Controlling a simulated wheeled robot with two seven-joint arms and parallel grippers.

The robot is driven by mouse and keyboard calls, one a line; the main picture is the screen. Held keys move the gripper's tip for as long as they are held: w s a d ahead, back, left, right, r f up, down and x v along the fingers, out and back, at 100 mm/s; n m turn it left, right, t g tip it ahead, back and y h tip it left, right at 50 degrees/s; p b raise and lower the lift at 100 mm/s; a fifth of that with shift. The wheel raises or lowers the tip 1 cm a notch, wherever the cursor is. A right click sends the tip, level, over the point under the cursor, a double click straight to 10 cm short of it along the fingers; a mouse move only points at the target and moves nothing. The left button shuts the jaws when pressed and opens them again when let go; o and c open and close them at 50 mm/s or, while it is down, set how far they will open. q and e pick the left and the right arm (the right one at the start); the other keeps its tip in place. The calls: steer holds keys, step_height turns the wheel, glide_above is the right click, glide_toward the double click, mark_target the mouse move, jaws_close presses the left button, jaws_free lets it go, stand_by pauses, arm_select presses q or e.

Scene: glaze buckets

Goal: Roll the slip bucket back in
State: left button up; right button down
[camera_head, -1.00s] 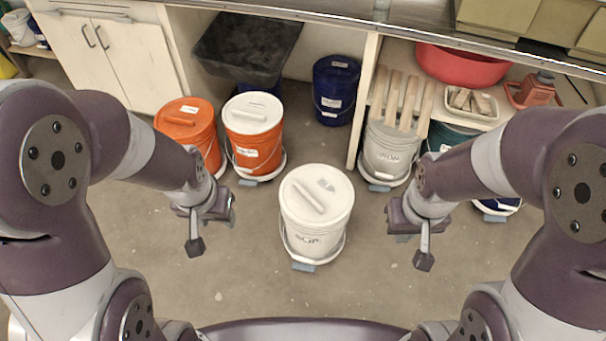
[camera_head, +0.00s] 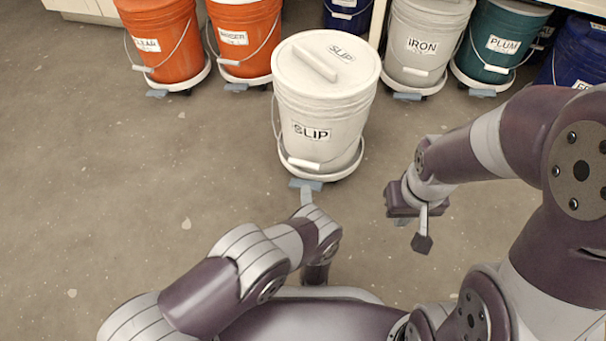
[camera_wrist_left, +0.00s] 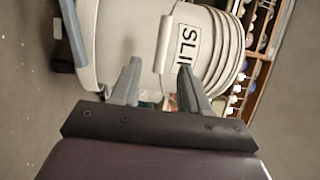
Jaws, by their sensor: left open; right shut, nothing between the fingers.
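The white slip bucket (camera_head: 318,110) stands upright on its white wheeled dolly (camera_head: 340,172), lid on, out in front of the row of buckets. Its wire handle hangs down in front with a white grip (camera_head: 303,163). A blue-grey tab (camera_head: 305,184) sticks out at the dolly's front. My left gripper (camera_wrist_left: 161,66) is open and faces the bucket's lower side. In the left wrist view the handle grip (camera_wrist_left: 164,44) shows between and just beyond its fingertips; contact cannot be told. In the head view my arm mostly hides this gripper. My right gripper (camera_head: 422,228) is shut and empty, right of the bucket.
Behind stand two orange buckets (camera_head: 163,42) (camera_head: 243,40) at the left, a blue one (camera_head: 347,12), then a grey iron bucket (camera_head: 425,40) and a green plum bucket (camera_head: 497,45) at the right. A gap lies between the orange and iron buckets. The floor at left is clear.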

arm_select(q)
steer(key=b+x, duration=0.6)
steer(key=x, duration=0.6)
steer(key=shift+w+r, duration=0.2)
steer(key=shift+c, duration=0.3)
jaws_close()
